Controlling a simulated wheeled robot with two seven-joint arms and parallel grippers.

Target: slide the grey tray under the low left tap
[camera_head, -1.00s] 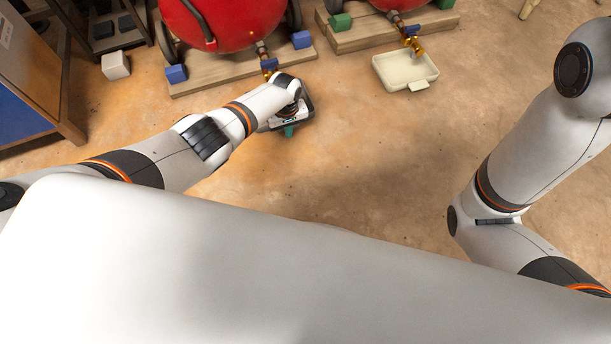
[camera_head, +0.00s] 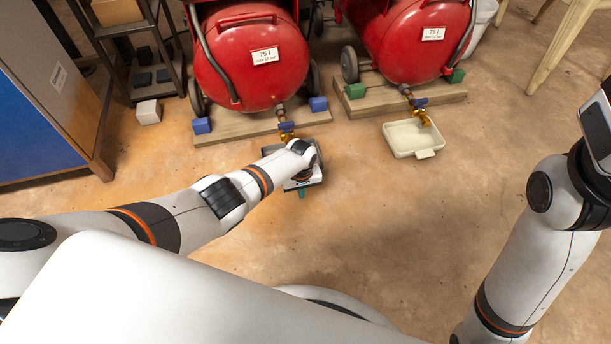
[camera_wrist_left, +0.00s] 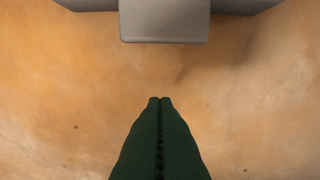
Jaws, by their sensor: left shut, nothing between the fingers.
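The grey tray (camera_head: 267,151) lies on the floor by the left tank's board, mostly hidden beneath my left wrist. Its grey front tab (camera_wrist_left: 165,24) shows at the top of the left wrist view. The low left tap (camera_head: 287,131), brass with a blue handle, is just beyond my wrist; how far the tray reaches under it is hidden. My left gripper (camera_head: 302,192) has green fingers, which are shut and empty. In the left wrist view its fingertips (camera_wrist_left: 160,102) are on the near side of the tab, with a gap in the picture. My right gripper is out of view.
Two red tanks (camera_head: 252,65) stand on wooden boards with blue and green blocks. A cream tray (camera_head: 412,138) sits below the right tap (camera_head: 422,116). A white block (camera_head: 148,112) and a cabinet (camera_head: 60,80) are at left. The floor in front is clear.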

